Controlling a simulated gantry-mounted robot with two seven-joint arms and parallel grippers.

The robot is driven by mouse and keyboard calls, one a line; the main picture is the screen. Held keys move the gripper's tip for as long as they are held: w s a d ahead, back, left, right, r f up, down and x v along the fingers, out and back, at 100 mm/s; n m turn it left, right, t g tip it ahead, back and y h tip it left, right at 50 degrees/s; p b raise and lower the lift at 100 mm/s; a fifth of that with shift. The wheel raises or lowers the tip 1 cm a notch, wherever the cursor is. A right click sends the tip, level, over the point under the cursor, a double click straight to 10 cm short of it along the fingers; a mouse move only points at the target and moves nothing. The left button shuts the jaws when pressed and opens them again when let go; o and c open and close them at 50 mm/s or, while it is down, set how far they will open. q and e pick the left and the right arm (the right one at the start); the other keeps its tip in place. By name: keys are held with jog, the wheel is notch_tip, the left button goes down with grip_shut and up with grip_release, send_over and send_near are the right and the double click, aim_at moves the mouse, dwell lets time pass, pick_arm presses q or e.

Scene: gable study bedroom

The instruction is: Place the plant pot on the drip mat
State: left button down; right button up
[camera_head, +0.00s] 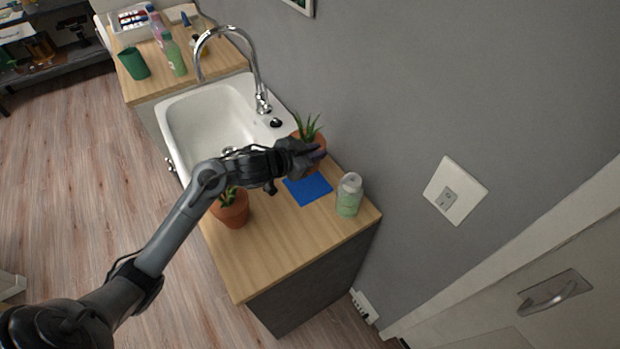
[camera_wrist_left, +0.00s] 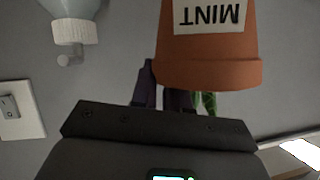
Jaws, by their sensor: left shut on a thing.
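A terracotta plant pot (camera_head: 313,167) with a spiky green plant is at my left gripper (camera_head: 316,154), near the wall behind the sink counter. The gripper is shut on this pot and covers part of it. In the left wrist view the pot (camera_wrist_left: 208,72) appears upside down, with a white label reading MINT, and the dark fingers (camera_wrist_left: 163,92) are at its rim. The blue drip mat (camera_head: 309,190) lies flat on the wooden counter just below the pot in the head view; its upper edge is partly hidden. Whether the pot touches the counter cannot be told. My right gripper is not in view.
A second terracotta pot (camera_head: 232,210) with a plant stands on the counter (camera_head: 275,250), left of the mat. A pale green bottle (camera_head: 349,196) stands right of the mat. The sink (camera_head: 205,115) and tap (camera_head: 259,75) lie behind. The counter's front part is clear.

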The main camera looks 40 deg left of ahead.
pick_arm(q)
notch_tip(320, 180, down, 8)
jog(key=shift+d+f, duration=0.15)
jog(key=shift+f, duration=0.1)
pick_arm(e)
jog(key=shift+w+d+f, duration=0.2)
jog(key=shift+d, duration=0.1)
pick_arm(q)
jog(key=shift+w+f, duration=0.1)
jog(key=c, duration=1.6)
grip_release()
jog(key=shift+f, duration=0.2)
jog(key=o, duration=0.5)
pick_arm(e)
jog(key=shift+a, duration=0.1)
pick_arm(q)
jog(key=shift+r, duration=0.15)
jog(key=v, duration=1.2)
